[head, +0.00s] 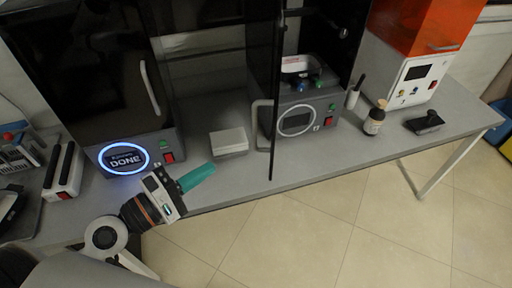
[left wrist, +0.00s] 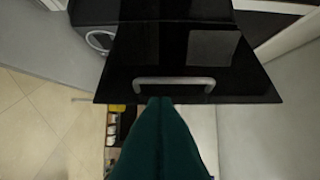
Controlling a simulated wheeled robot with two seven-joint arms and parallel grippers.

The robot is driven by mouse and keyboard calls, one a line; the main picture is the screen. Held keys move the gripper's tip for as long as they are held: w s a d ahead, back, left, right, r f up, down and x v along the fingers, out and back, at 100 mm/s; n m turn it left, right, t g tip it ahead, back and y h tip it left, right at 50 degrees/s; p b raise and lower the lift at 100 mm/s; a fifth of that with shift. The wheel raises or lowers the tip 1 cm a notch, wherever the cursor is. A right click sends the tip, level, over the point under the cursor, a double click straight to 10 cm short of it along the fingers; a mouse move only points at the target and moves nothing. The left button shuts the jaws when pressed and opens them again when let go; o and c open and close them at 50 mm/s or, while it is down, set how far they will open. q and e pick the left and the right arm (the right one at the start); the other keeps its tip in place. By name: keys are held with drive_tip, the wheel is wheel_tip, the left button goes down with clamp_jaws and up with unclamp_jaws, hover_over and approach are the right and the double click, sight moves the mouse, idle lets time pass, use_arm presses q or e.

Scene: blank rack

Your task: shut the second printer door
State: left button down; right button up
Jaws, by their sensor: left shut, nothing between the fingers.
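The second printer (head: 325,122) stands mid-table with a grey front and a round display. Its dark door (head: 263,60) stands open, swung out toward me at the printer's left side, and its pale handle (head: 261,124) faces left. In the left wrist view a black door panel (left wrist: 140,60) with a grey bar handle (left wrist: 174,82) fills the upper middle. My left gripper (head: 212,166) is shut and empty, its teal fingers pointing right toward the door, short of it in the head view. In the left wrist view the fingertips (left wrist: 160,101) appear just below the handle; contact cannot be told.
The first printer (head: 90,75) at left has its door shut and a lit blue ring reading DONE. A small white box (head: 229,141) sits between the printers. A brown bottle (head: 374,118), a black item (head: 424,122) and an orange-topped machine (head: 410,75) stand at right.

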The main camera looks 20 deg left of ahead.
sight(257, 151)
use_arm(q)
drive_tip(key=p+x, duration=0.1)
drive_tip(key=x, duration=0.1)
drive_tip(key=p+x, duration=0.2)
drive_tip(key=x, duration=0.1)
drive_tip(key=p+x, duration=0.1)
drive_tip(key=x, duration=0.2)
drive_tip(key=shift+r, duration=0.35)
drive_tip(key=d, duration=0.1)
drive_tip(key=w+d+p, duration=0.1)
drive_tip(key=d, duration=0.1)
drive_tip(key=d+p, duration=0.1)
drive_tip(key=shift+w+d+f, duration=0.2)
drive_tip(key=shift+w+f, duration=0.1)
drive_tip(key=shift+w, duration=0.05)
drive_tip(key=shift+d, duration=0.1)
